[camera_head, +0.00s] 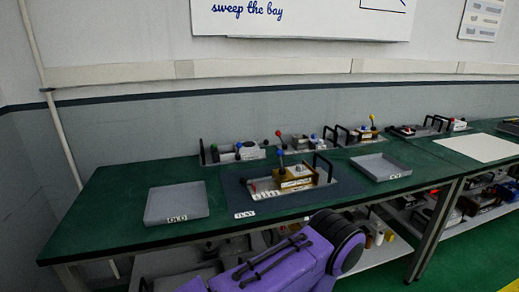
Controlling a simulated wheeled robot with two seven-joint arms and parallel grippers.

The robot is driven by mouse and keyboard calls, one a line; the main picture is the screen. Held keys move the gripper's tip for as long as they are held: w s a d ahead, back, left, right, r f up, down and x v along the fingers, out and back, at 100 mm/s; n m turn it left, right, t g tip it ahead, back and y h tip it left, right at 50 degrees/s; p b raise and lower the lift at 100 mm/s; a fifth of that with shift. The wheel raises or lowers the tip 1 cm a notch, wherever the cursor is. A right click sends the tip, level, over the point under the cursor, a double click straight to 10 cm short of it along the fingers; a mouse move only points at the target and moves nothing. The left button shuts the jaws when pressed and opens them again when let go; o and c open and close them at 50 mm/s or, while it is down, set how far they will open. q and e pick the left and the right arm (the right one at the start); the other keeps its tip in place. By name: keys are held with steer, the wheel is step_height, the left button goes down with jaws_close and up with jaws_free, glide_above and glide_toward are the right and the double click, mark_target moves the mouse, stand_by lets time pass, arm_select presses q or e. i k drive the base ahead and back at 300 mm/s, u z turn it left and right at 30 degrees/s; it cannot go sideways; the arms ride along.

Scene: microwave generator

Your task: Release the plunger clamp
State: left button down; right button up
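On the green bench, a unit with a brass-coloured block (297,174) sits on a dark mat (235,193). A purple arm link of mine reaches in at the bottom middle, in front of the bench. Neither of my grippers shows.
A grey tray with a label (178,204) lies left of the mat, and another grey tray (381,166) lies to its right. Both look empty. More units with handles and coloured knobs (238,152) line the back. The green bench top (110,205) is clear at the far left.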

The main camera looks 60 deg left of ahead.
mark_target(280, 152)
steer(key=u, duration=1.35)
